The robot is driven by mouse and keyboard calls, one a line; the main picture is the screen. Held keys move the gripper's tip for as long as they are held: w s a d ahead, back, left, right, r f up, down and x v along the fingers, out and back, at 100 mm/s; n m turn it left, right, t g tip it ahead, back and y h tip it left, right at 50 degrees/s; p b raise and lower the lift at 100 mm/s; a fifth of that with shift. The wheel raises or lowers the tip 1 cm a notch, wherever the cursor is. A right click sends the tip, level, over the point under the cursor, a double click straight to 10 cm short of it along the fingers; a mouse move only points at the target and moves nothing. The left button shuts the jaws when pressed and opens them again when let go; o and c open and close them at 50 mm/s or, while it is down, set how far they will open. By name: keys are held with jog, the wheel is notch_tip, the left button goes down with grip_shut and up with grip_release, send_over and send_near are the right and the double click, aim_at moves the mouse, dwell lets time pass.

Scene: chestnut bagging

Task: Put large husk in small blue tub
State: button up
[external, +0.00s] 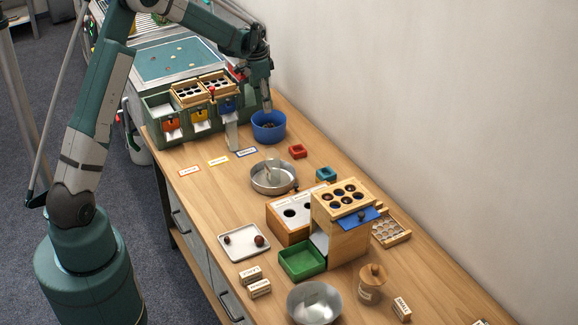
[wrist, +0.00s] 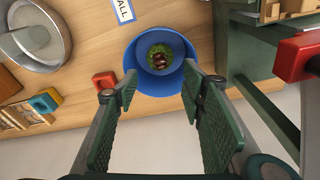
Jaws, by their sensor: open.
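The blue tub (external: 268,128) stands on the table near the wall, right of the green sorting box. In the wrist view the tub (wrist: 140,82) lies ahead of my fingertips. A round green husk with brown chestnuts showing in its middle (wrist: 160,56) sits inside the tub; in the external view only dark contents show there. My gripper (external: 267,105) points down over the tub.
The green sorting box (external: 160,134) with coloured drawers stands close left of the tub. A metal pan (external: 272,190), a red block (external: 298,151) and a teal block (external: 326,174) lie nearby. A blue-bordered card (wrist: 122,8) ends in "ALL". The wall bounds the right side.

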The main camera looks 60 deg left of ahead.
dwell(0.5)
jog(key=s+d+r+t, duration=0.1)
jog(key=s+d+r, duration=0.3)
jog(key=d+r, duration=0.35)
jog(key=s+d+r+n+t+y, duration=0.1)
jog(key=s+d+r, duration=0.4)
jog(key=d+r, duration=0.3)
jog(key=s+d+r, duration=0.4)
jog(key=d+r, duration=0.3)
jog(key=d, duration=0.3)
jog(key=s+d+n+t, duration=0.1)
jog(key=s+d+t, duration=0.1)
jog(key=s+d, duration=0.7)
jog(key=s+d+n+t, duration=0.1)
jog(key=s+d, duration=0.9)
jog(key=s, duration=0.8)
jog(key=shift+t+h, duration=0.3)
jog(key=shift+t, duration=0.1)
jog(key=shift+f, duration=0.1)
